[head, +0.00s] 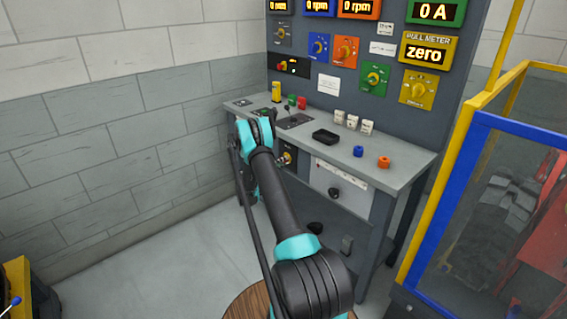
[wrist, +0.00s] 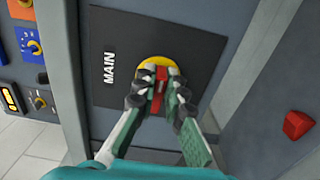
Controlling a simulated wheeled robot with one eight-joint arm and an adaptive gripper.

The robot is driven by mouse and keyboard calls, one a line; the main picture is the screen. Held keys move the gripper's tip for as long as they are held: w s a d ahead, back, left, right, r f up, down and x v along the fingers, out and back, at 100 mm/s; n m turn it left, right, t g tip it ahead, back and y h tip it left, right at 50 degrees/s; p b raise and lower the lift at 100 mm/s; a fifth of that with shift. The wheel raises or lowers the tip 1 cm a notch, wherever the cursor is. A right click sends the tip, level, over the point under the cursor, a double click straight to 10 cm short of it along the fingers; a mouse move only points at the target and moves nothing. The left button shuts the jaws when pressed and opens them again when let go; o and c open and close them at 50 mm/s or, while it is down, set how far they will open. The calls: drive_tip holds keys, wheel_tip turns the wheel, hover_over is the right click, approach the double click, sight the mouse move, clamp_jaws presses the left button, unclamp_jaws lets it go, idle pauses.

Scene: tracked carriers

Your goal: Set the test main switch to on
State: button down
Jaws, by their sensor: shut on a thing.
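The main switch (wrist: 161,76) has a red handle on a round yellow base. It sits on a dark plate (wrist: 115,85) labelled MAIN in the wrist view. My gripper (wrist: 158,95) is shut on the red handle, one finger on each side of it. I cannot read any on or off marking.
The grey console desk (head: 405,150) holds a black tray (head: 326,136), a blue ring (head: 358,151) and an orange ring (head: 384,162). A panel with displays and knobs rises behind it. A yellow and blue guard frame (head: 440,200) stands at right. A red part (wrist: 297,125) shows at right in the wrist view.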

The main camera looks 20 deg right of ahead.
drive_tip(key=shift+s, duration=0.1)
drive_tip(key=c, duration=1.6)
unclamp_jaws()
drive_tip(key=shift+a, duration=0.15)
drive_tip(key=v, duration=1.1)
drive_tip(key=shift+a, duration=0.4)
drive_tip(key=shift+s, duration=0.1)
drive_tip(key=shift+r, duration=0.1)
